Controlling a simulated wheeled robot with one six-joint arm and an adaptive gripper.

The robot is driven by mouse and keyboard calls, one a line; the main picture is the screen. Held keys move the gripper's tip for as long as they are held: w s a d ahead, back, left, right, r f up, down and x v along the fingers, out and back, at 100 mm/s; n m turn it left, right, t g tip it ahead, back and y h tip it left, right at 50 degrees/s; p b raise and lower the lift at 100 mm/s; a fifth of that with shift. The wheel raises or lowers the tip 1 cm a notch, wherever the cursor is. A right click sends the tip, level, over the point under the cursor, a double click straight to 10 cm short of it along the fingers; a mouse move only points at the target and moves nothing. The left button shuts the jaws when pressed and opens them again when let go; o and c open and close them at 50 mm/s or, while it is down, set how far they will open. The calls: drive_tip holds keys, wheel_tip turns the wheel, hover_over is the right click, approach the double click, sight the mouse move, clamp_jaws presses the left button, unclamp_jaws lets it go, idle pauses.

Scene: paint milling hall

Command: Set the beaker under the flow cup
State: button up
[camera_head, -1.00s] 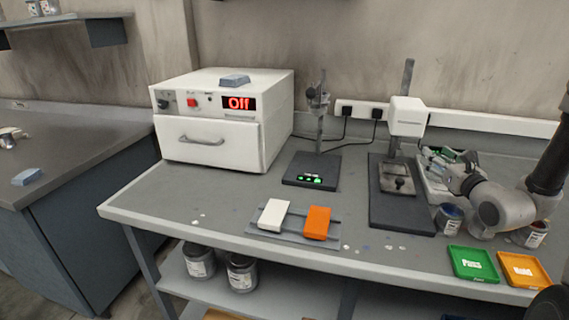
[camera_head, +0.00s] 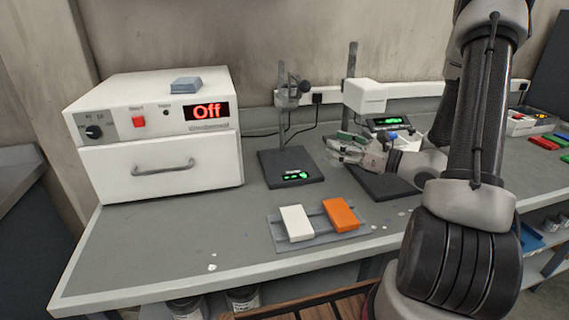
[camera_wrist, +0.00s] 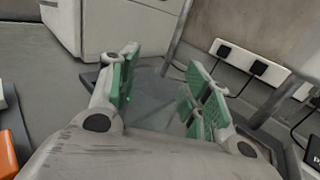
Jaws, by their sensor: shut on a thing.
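The flow cup (camera_head: 290,97) sits in a holder on a thin upright rod at the back of the bench, above a dark base plate (camera_head: 270,175) with a lit green display. My gripper (camera_head: 340,148) is to the right of that plate, over the neighbouring stand's base (camera_head: 375,183). In the wrist view its green-padded fingers (camera_wrist: 165,88) are shut on a clear glass beaker (camera_wrist: 158,100), which is faint and see-through. The flow cup stand's rod (camera_wrist: 180,35) rises beyond the fingers.
A white oven (camera_head: 155,135) reading Off stands at left. White and orange blocks (camera_head: 341,214) lie on a grey tray (camera_head: 320,236) near the front edge. A second stand with a white head (camera_head: 364,96) is close to my arm. Sockets and cables run along the wall.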

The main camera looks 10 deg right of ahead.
drive_tip(key=shift+s+d+g+y, duration=0.15)
drive_tip(key=shift+s+g+y, duration=0.2)
drive_tip(key=shift+s, duration=0.45)
drive_tip(key=shift+a+f+n, duration=0.1)
drive_tip(key=shift+a+n, duration=0.2)
drive_tip(key=x, duration=1.6)
drive_tip(key=f, duration=0.3)
drive_tip(key=shift+w+a, duration=0.3)
drive_tip(key=shift+f, duration=0.2)
drive_tip(key=shift+f, duration=0.2)
drive_tip(key=o, duration=1)
drive_tip(key=shift+c, duration=0.2)
